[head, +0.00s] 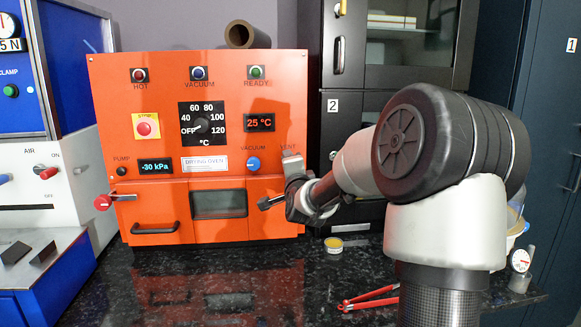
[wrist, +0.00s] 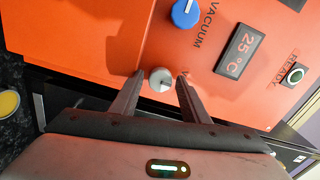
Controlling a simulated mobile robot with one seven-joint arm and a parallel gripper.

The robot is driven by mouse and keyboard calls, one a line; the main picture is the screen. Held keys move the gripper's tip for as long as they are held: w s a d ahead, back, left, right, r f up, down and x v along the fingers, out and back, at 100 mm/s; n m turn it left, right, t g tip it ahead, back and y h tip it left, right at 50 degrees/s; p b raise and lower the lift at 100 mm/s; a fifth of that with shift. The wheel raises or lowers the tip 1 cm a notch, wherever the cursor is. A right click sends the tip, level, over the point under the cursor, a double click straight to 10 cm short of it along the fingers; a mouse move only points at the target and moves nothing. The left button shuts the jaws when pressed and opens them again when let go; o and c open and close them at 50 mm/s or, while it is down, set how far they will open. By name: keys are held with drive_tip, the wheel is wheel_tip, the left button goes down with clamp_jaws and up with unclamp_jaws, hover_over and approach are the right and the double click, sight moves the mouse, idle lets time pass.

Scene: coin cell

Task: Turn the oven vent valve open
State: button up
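The orange drying oven (head: 150,90) stands on the dark counter. Its vent valve, a small pale grey knob (wrist: 160,80), shows in the wrist view with a dark mark on its face. In the head view the VENT label (head: 287,147) is visible, while my gripper hides the knob below it. My gripper (head: 280,182) is at the oven's right front. In the wrist view its two fingers are open, one on each side of the knob, with gaps visible. I cannot tell how deep the fingertips reach along the knob.
The blue vacuum knob (head: 253,164) is just left of the vent and also shows in the wrist view (wrist: 186,12). A round yellow-topped tin (head: 333,243) and red-handled pliers (head: 370,298) lie on the counter. A red-knobbed latch (head: 103,202) sticks out at the oven's left.

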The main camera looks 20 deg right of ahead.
drive_tip(key=shift+o, duration=0.2)
drive_tip(key=shift+d, duration=0.1)
drive_tip(key=n+p, duration=0.8)
drive_tip(key=n, duration=0.1)
drive_tip(key=n+p, duration=0.8)
drive_tip(key=shift+r+n, duration=0.2)
drive_tip(key=shift+n, duration=0.2)
drive_tip(key=shift+p, duration=0.3)
